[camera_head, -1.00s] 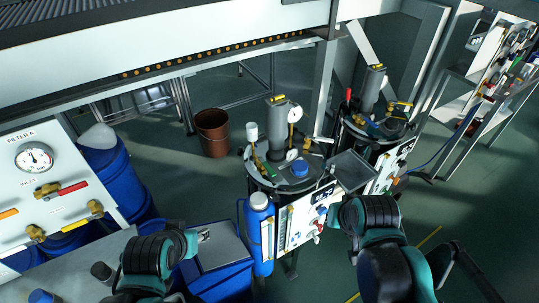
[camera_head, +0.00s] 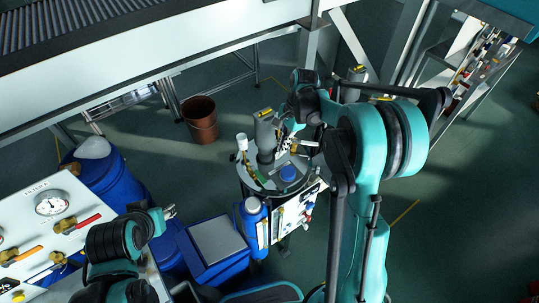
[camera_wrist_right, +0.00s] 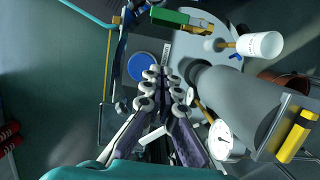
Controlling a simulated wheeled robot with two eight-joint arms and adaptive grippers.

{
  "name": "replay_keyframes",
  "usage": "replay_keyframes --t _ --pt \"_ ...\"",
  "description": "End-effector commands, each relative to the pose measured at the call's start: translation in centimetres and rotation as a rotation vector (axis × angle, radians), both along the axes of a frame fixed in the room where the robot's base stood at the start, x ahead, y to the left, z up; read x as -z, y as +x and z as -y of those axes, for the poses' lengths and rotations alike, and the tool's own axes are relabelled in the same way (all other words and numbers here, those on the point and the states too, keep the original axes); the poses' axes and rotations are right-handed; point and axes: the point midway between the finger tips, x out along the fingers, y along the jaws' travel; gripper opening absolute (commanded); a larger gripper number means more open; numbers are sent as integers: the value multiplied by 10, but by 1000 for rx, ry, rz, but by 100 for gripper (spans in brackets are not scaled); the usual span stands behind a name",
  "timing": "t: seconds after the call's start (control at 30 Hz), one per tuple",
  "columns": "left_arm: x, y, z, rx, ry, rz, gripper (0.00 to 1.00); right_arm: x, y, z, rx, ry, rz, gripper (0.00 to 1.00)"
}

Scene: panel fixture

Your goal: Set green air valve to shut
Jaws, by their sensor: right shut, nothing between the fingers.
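The green valve handle (camera_wrist_right: 170,16) lies at the top of the wrist view, roughly in line with the brass fitting (camera_wrist_right: 200,26) beside it. In the head view the green valve (camera_head: 246,160) is small, on the left side of the round tank lid. My right gripper (camera_head: 289,130) is over the lid, right of the grey cylinder (camera_head: 265,137). Its fingers (camera_wrist_right: 163,78) are shut and empty, pointing at the lid near the blue cap (camera_wrist_right: 149,67), apart from the green handle. My left gripper (camera_head: 169,212) is far left of the tank; its jaws are too small to read.
A white cup-shaped part (camera_wrist_right: 261,45), the large grey cylinder (camera_wrist_right: 232,100) and a dial gauge (camera_wrist_right: 221,136) stand near the valve on the lid. A blue bottle (camera_head: 252,215) and a blue bin (camera_head: 215,245) stand beside the tank. A valve panel (camera_head: 40,225) is at left.

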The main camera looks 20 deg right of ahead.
Motion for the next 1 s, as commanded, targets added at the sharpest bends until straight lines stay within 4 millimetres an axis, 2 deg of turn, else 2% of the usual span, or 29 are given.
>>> replay_keyframes --t 0.5,0.7,1.0 --pt "23 0 0 0 0 0 40 96 -9 -25 -5 0 2 0" --pt "23 0 0 0 0 0 40 92 -19 -52 -5 0 2 0" --pt "24 0 0 0 0 0 40 91 -22 -60 -2 0 3 0"
